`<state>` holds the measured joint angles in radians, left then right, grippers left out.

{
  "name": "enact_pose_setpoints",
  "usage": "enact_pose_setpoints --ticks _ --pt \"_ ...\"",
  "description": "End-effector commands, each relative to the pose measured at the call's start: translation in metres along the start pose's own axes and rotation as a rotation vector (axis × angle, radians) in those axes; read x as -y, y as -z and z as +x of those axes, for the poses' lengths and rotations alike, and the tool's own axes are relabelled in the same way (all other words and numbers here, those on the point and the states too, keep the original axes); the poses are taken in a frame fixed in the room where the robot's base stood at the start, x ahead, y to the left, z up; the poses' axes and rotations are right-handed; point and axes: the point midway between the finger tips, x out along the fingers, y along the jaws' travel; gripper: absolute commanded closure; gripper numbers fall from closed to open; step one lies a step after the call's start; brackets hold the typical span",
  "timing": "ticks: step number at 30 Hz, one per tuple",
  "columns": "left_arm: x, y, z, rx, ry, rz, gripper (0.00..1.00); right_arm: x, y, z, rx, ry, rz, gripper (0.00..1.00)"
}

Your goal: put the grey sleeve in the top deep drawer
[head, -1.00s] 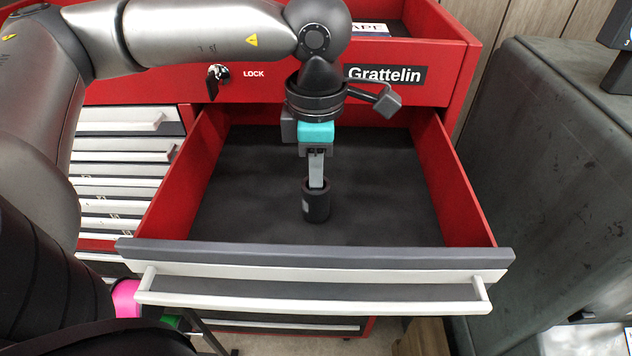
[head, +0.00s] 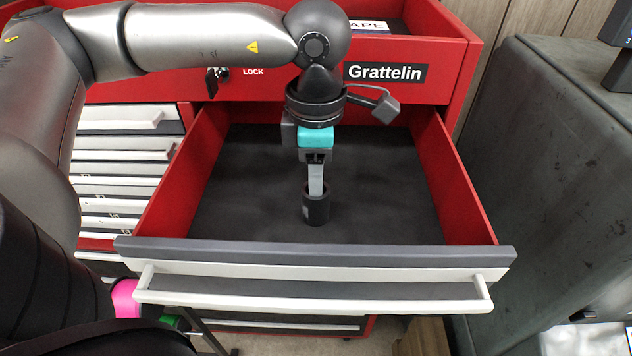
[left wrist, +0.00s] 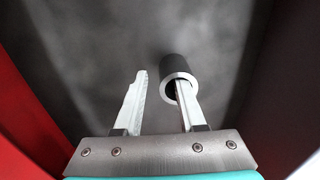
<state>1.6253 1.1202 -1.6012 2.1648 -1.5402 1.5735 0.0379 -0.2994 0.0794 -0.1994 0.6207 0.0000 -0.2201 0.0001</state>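The grey sleeve (head: 316,210), a short dark hollow cylinder, is upright inside the open top deep drawer (head: 240,200). It also shows in the left wrist view (left wrist: 179,68), with its open end facing my gripper. My left gripper (head: 316,187) points down into the drawer. In the left wrist view the left gripper (left wrist: 160,88) has its fingers apart. The right finger reaches into the sleeve's bore; the left finger is outside, with a gap to the sleeve wall. The fingertip in the bore is hidden. I cannot tell whether the sleeve touches the drawer floor. My right gripper is not in view.
The red cabinet (head: 440,90) has a column of closed shallow drawers (head: 125,175) at the left. The drawer's front handle (head: 310,300) faces me. A dark grey bulky case (head: 560,180) stands close at the right. The drawer floor around the sleeve looks clear.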

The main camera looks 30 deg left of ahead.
Motion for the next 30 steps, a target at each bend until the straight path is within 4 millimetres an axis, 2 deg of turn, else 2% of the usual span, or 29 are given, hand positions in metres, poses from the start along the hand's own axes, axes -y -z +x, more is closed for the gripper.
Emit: enact_pose_setpoints --ticks 5,8,15,21,25,30 --pt "0.000 0.000 -0.006 0.001 -0.001 0.000 0.60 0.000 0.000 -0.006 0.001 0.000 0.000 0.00" --pt "-0.001 -0.001 -0.024 0.004 -0.004 0.000 0.60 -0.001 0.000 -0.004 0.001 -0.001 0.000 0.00" --pt "-0.001 -0.001 -0.078 0.004 -0.003 0.001 0.60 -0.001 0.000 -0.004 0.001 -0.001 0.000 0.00" --pt "0.000 -0.001 -0.110 0.001 -0.002 0.001 0.60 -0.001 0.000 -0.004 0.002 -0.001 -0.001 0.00" --pt "0.000 -0.001 -0.120 0.000 0.000 0.003 0.60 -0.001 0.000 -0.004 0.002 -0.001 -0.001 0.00" --pt "0.000 -0.001 -0.124 0.000 0.000 0.002 0.60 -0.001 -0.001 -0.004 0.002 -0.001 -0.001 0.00"
